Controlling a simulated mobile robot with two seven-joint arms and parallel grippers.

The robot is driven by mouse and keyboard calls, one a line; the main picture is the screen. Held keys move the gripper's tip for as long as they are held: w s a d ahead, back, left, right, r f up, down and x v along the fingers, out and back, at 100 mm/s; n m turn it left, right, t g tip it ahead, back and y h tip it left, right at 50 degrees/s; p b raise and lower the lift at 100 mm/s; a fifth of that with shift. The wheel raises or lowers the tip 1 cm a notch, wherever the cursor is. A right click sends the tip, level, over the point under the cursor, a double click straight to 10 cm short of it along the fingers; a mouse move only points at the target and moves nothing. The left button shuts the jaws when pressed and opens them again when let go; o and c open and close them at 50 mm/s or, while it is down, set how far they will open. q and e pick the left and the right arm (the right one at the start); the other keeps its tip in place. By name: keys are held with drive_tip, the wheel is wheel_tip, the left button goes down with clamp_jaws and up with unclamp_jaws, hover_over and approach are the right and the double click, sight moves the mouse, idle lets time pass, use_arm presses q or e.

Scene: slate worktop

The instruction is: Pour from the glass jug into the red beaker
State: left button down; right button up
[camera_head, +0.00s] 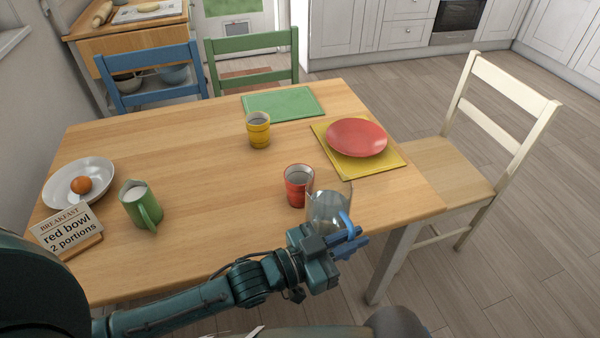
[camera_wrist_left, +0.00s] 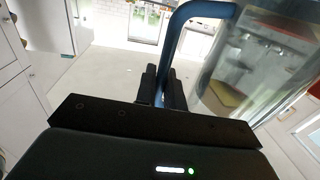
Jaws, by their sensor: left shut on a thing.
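The glass jug (camera_head: 326,207) is clear with a blue handle (camera_head: 347,222). My left gripper (camera_head: 345,243) is shut on that handle near the table's front right edge. In the left wrist view the gripper fingers (camera_wrist_left: 162,85) close on the blue handle (camera_wrist_left: 188,15), with the clear jug wall (camera_wrist_left: 240,70) to the right. The jug looks about upright in the head view; I cannot tell its contents. The red beaker (camera_head: 298,186) stands upright on the table, just left of and behind the jug. My right gripper is not in view.
A green mug (camera_head: 141,206) and a yellow cup (camera_head: 258,130) stand on the wooden table (camera_head: 200,170). A red plate (camera_head: 356,138) lies on a yellow mat (camera_head: 391,157). A white plate (camera_head: 62,184) and a sign (camera_head: 66,229) are at left. A cream chair (camera_head: 440,172) stands right.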

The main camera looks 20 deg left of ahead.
sight(337, 197)
use_arm(q)
drive_tip(key=shift+w+a+r+n+p, duration=0.15)
drive_tip(key=shift+w+r+n+p, duration=0.1)
drive_tip(key=shift+r+n, duration=0.35)
drive_tip(key=shift+w+a+r+n+p, duration=0.1)
drive_tip(key=shift+r+n+p, duration=0.25)
drive_tip(key=shift+r, duration=0.45)
drive_tip(key=shift+w+a+r+n, duration=0.25)
drive_tip(key=shift+r+n, duration=0.15)
drive_tip(key=shift+n, duration=0.15)
drive_tip(key=shift+w+a+r+n, duration=0.15)
drive_tip(key=shift+w+r+n, duration=0.05)
drive_tip(key=shift+r+n, duration=0.25)
drive_tip(key=shift+w+a+r+n, duration=0.35)
drive_tip(key=shift+w+a+n, duration=0.05)
drive_tip(key=shift+n, duration=0.35)
drive_tip(key=shift+w+a+r+n+b, duration=0.45)
drive_tip(key=shift+w+a+n, duration=0.2)
drive_tip(key=shift+n, duration=0.35)
drive_tip(key=shift+w+n, duration=0.15)
drive_tip(key=shift+n, duration=0.15)
drive_tip(key=shift+w+a+r+n+b, duration=0.15)
drive_tip(key=shift+a+n+b, duration=0.15)
drive_tip(key=shift+n, duration=0.2)
drive_tip(key=shift+w+a+r+n, duration=0.1)
drive_tip(key=shift+w+r+n, duration=0.1)
drive_tip(key=shift+r+n, duration=0.35)
drive_tip(key=shift+w+a+r+n, duration=0.1)
drive_tip(key=shift+r+n, duration=0.1)
drive_tip(key=shift+n, duration=0.25)
